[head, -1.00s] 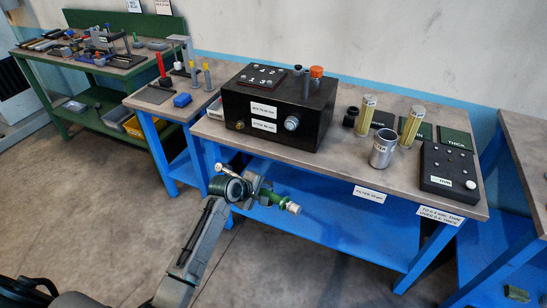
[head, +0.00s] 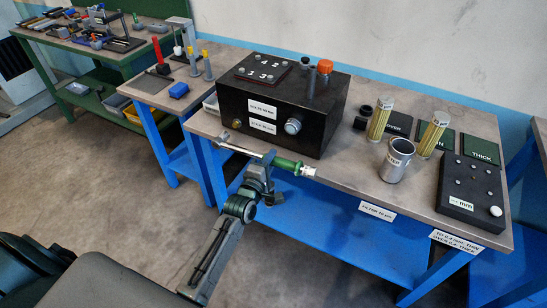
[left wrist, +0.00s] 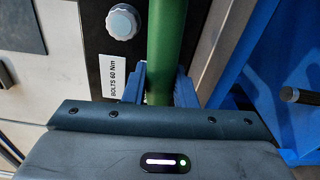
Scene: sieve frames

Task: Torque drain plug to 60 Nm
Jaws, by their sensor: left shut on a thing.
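My left gripper (head: 268,167) is shut on the green handle (head: 287,164) of a metal wrench, in front of the black box near the table's front edge. The bare shaft (head: 240,149) points left, towards the box's lower left; its handle end points right. In the left wrist view the green handle (left wrist: 166,45) stands between the blue fingers (left wrist: 158,85). The black box (head: 270,138) has a small brass fitting (head: 237,123) low at left and a silver round knob (head: 292,126) at right; I cannot tell for certain which is the drain plug. My right gripper is out of view.
On the table right of the box are a metal cup (head: 396,160), two yellow filters (head: 380,117) and a black block (head: 470,190) with buttons. Another table (head: 180,100) is at left.

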